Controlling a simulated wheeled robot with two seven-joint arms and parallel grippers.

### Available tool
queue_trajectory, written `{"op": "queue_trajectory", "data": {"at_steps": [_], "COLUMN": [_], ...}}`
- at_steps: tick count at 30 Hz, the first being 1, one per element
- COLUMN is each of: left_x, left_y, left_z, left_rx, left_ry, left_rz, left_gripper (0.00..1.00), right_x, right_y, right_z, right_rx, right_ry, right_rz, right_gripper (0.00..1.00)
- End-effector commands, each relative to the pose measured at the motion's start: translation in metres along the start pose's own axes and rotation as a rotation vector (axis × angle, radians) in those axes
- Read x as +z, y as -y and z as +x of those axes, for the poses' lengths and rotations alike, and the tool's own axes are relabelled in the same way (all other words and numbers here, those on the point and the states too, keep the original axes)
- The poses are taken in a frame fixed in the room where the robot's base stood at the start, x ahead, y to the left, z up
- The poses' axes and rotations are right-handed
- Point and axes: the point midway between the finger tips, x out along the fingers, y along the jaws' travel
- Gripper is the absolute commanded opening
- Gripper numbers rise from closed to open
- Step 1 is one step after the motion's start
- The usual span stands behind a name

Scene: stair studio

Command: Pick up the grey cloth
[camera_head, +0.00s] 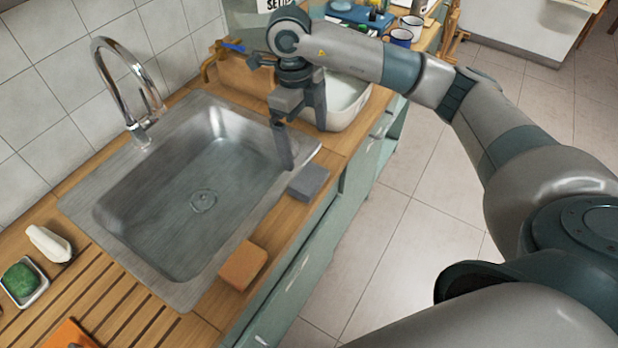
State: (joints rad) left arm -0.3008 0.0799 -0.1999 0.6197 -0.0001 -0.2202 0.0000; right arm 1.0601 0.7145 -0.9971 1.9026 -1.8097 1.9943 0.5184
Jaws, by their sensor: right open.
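The grey cloth (308,182) looks like a small folded block. My right gripper (303,148) is open and points down, just behind and above the cloth in the picture. Its fingers are empty and appear apart from the cloth. One finger hangs in front of the sink's right end, the other in front of a white basin. My left gripper is not in view.
The steel sink (203,200) with a curved tap (128,85) fills the middle. An orange-brown sponge (243,265) lies on the front counter. A white basin (345,100) stands behind my right gripper. A green scrubber (20,281) sits in a dish at left. The floor at right is clear.

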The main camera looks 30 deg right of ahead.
Motion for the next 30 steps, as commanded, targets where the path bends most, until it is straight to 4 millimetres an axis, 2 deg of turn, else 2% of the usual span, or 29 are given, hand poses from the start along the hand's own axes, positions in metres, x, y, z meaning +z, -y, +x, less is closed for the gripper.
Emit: {"op": "queue_trajectory", "data": {"at_steps": [1,4,12,25,30], "left_x": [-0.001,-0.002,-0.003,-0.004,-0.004], "left_y": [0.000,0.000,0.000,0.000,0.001], "left_z": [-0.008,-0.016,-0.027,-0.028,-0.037], "left_rx": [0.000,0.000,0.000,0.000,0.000], "left_ry": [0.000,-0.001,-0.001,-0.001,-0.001], "left_rz": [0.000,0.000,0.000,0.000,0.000], "left_gripper": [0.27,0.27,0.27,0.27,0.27], "right_x": [-0.002,-0.002,-0.001,0.000,0.000], "right_y": [0.000,0.000,0.000,0.000,-0.001], "right_z": [0.007,0.024,0.059,0.064,0.070], "right_rx": [0.001,0.002,0.000,0.000,0.001], "right_ry": [-0.006,-0.006,-0.002,-0.001,-0.003], "right_rz": [0.002,0.002,0.002,0.001,0.002], "right_gripper": [1.00,1.00,1.00,1.00,1.00]}}
